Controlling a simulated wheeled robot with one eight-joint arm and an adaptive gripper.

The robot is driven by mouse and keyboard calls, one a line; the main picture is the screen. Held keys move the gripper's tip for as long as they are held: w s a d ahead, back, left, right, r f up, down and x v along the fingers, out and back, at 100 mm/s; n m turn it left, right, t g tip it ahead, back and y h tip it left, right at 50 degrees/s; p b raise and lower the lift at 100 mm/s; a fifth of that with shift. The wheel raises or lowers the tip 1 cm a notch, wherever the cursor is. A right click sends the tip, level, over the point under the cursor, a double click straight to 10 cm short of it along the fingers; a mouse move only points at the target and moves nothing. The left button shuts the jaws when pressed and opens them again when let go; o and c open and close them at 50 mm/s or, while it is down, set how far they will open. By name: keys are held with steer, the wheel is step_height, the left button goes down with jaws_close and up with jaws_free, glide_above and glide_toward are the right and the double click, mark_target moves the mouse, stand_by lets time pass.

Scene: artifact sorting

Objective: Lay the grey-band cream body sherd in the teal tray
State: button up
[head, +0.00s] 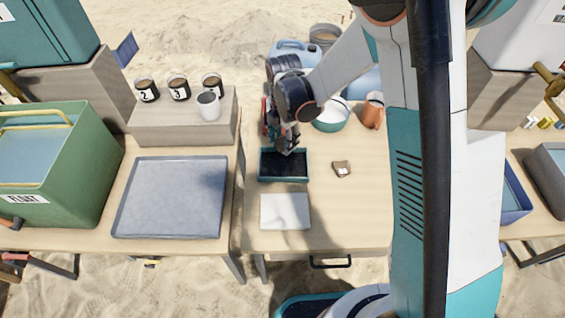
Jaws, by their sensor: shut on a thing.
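The teal tray (262,177) lies on the right table, with a dark inside. My gripper (287,148) points down over the tray's back part. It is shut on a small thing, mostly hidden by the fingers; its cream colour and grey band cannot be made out. I cannot tell whether the held thing touches the tray floor. A brown sherd (341,167) with a small pale mark lies on the table to the right of the tray, apart from it.
A white board (285,211) lies in front of the tray. A teal-rimmed white bowl (331,119) and a terracotta jug (372,111) stand behind. On the left table are a grey tray (170,197), a green crate (75,165) and numbered jars (178,88) on a block.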

mark_target(283, 165)
step_height(283, 165, down, 11)
steer(key=b, duration=0.3)
steer(key=shift+r, duration=0.15)
steer(key=o, duration=0.7)
step_height(283, 165, up, 12)
steer(key=p, duration=0.4)
steer(key=shift+d+r, duration=0.1)
steer(key=shift+r, duration=0.05)
